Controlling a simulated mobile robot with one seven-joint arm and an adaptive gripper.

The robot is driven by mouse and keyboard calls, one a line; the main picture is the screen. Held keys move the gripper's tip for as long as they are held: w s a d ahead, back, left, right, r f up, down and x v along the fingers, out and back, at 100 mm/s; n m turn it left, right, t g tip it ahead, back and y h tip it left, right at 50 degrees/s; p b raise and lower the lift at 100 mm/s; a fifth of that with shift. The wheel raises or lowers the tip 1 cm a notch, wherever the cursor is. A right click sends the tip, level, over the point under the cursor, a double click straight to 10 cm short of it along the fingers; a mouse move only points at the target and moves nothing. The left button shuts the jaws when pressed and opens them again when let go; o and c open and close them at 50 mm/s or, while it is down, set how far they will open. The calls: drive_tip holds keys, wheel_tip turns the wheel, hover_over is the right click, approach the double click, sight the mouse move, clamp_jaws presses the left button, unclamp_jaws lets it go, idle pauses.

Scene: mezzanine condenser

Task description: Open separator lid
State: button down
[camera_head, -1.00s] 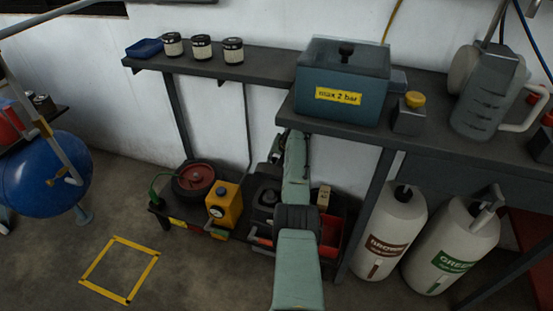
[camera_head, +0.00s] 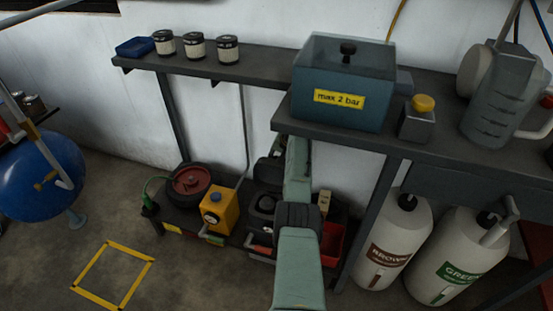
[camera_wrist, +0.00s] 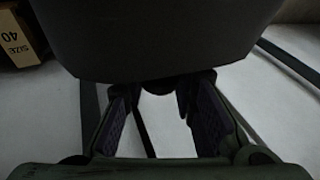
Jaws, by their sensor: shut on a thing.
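In the wrist view my gripper (camera_wrist: 165,112) has its two fingers on either side of a small dark knob-like part (camera_wrist: 158,87). A broad, dark grey rounded body (camera_wrist: 165,35) fills the top of that view; whether it is the separator lid I cannot tell. In the head view my arm reaches down to the low shelf under the bench, and my gripper is hidden there. A dark container (camera_head: 262,206) stands beside the arm, partly covered by it. A blue-grey box labelled "max 2 bar" (camera_head: 325,118), with a black knob (camera_head: 348,48) on its closed top, stands on the bench.
A yellow-capped block (camera_head: 416,124) and a grey jug (camera_head: 493,105) stand on the bench. White bottles (camera_head: 391,245) stand at right. A "SIZE 40" box (camera_wrist: 22,33) is at upper left in the wrist view.

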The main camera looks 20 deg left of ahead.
drive_tip(key=shift+w+d+f, duration=0.1)
drive_tip(key=shift+d+f, duration=0.05)
drive_tip(key=shift+f, duration=0.2)
drive_tip(key=c, duration=1.3)
unclamp_jaws()
drive_tip(key=shift+c, duration=0.2)
drive_tip(key=shift+r, duration=0.1)
drive_tip(key=v, duration=0.7)
drive_tip(key=shift+r, duration=0.2)
